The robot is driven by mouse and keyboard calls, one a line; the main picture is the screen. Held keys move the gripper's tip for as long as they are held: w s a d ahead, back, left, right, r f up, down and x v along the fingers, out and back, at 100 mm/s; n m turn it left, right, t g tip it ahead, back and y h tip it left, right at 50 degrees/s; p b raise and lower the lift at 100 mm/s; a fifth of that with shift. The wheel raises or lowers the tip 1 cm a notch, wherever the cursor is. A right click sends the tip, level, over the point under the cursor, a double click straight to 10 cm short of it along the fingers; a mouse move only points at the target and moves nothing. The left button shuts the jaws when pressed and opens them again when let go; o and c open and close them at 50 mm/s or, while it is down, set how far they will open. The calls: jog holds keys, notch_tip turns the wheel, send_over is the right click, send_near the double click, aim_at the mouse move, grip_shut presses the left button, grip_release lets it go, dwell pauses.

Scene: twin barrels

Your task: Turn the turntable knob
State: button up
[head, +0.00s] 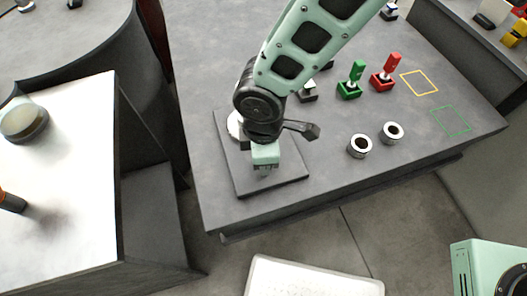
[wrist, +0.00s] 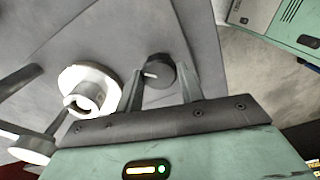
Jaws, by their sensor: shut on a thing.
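The turntable is a flat dark grey square plate (head: 240,178) on the grey table. A small dark round knob (wrist: 157,72) with a white pointer mark sits on it in the wrist view. My gripper (head: 265,170) is low over the plate's front part in the head view, where it hides the knob. In the wrist view my gripper's fingers (wrist: 160,84) stand on either side of the knob, shut on it. A white round stepped piece (wrist: 90,88) is on the plate left of the fingers; its edge shows beside my arm in the head view (head: 235,126).
Two metal rings (head: 360,146) (head: 392,132) stand right of the plate. Green (head: 350,81) and red (head: 386,73) upright pieces stand farther back, near yellow (head: 419,82) and green (head: 451,121) outlines. A white-topped table (head: 70,180) is at left.

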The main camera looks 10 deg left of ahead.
jog(key=shift+n, duration=0.9)
jog(key=o, duration=1)
jog(key=shift+r, duration=0.1)
notch_tip(320, 180, up, 17)
jog(key=shift+r+p, duration=0.1)
jog(key=shift+p, duration=0.35)
